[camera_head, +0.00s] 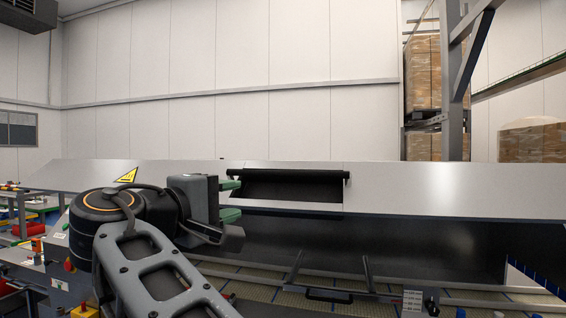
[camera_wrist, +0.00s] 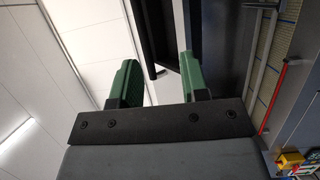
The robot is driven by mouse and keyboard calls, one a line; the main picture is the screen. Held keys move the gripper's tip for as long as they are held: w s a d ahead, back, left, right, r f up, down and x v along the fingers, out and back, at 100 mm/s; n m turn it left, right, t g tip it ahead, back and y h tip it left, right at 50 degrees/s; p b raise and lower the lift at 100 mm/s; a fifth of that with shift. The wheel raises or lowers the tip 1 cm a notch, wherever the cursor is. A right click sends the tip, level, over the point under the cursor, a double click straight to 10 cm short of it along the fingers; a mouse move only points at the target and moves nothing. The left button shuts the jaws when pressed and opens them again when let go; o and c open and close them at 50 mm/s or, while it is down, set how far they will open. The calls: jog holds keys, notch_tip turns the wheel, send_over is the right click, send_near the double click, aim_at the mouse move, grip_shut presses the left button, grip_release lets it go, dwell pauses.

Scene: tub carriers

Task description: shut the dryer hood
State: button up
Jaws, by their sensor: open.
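The dryer hood (camera_head: 450,188) is a long grey metal cover across the head view. It stands raised, with a dark space under its front edge and the belt showing below. A black bar (camera_head: 285,172) runs along its upper part, above a dark rectangular area. My gripper (camera_head: 231,200) is at the left end of this bar, its green fingers open, one above the other. In the wrist view the open fingers (camera_wrist: 158,78) are empty, and the black bar (camera_wrist: 146,45) appears between them in the picture. Whether it touches either finger I cannot tell.
A mesh conveyor belt (camera_head: 262,292) runs under the hood, with a black handle (camera_head: 328,296) on a frame at the front. Stacked boxes (camera_head: 422,75) sit on a rack behind. The space above the hood is clear.

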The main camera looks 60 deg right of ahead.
aim_at(280, 175)
jog(key=shift+m+g+h, duration=0.3)
jog(key=shift+m+g, duration=0.1)
jog(key=shift+g, duration=0.1)
jog(key=d+r+p, duration=0.1)
jog(key=d, duration=0.3)
jog(key=s+d+r+p, duration=0.1)
jog(key=d, duration=0.3)
jog(key=s+d+r+p, duration=0.1)
jog(key=d, duration=0.3)
jog(key=shift+s+r+p, duration=0.1)
jog(key=shift+r+p, duration=0.15)
jog(key=shift+p, duration=0.15)
jog(key=shift+d, duration=0.85)
grip_shut()
